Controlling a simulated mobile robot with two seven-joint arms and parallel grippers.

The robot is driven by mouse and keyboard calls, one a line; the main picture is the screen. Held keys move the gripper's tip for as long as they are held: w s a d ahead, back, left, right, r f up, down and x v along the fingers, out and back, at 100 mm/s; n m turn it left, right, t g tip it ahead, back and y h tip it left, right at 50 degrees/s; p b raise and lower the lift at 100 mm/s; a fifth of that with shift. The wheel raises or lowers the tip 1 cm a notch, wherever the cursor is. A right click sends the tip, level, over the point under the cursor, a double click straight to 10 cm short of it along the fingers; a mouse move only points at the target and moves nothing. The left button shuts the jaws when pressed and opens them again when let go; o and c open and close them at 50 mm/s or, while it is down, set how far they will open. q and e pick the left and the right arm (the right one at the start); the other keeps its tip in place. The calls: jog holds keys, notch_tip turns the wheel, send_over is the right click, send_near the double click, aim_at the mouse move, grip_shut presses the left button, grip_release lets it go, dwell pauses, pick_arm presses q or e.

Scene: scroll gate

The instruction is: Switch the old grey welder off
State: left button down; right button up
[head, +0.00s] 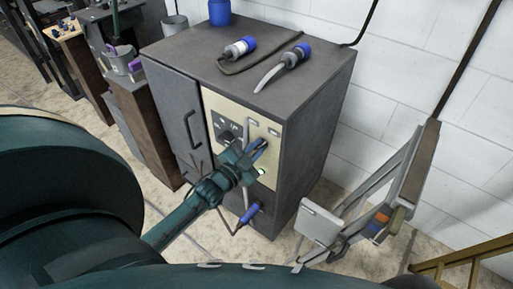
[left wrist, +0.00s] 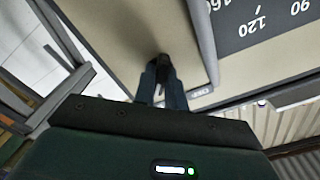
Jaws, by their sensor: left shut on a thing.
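The old welder is a dark grey cabinet (head: 170,105) with a cream control panel (head: 215,103) on its front. My left gripper (head: 257,152) is at the panel's right part. In the left wrist view its fingers (left wrist: 162,88) are shut on a small dark switch lever (left wrist: 162,66) standing out from the panel. The lever's exact position is hard to tell. My right gripper is not in view.
Blue-ended plugs (head: 240,47) with cables lie on the cabinet top. Another blue plug (head: 250,213) hangs at the lower front. A metal wall frame (head: 355,205) stands to the right. A grey bucket (head: 124,59) and a workbench are at the left.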

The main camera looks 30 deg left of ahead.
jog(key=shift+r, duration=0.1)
pick_arm(q)
jog(key=shift+n+p, duration=0.35)
jog(key=shift+n, duration=0.15)
jog(key=shift+r+n+p, duration=0.1)
jog(key=shift+n+p, duration=0.25)
jog(key=shift+n, duration=0.35)
jog(key=n+p, duration=0.1)
jog(key=n, duration=0.1)
jog(key=shift+n, duration=0.3)
jog(key=n+p, duration=0.1)
jog(key=n, duration=0.1)
jog(key=shift+n, duration=0.4)
jog(key=n, duration=0.3)
jog(key=shift+n, duration=0.3)
jog(key=shift+n+p, duration=0.3)
jog(key=shift+n, duration=2)
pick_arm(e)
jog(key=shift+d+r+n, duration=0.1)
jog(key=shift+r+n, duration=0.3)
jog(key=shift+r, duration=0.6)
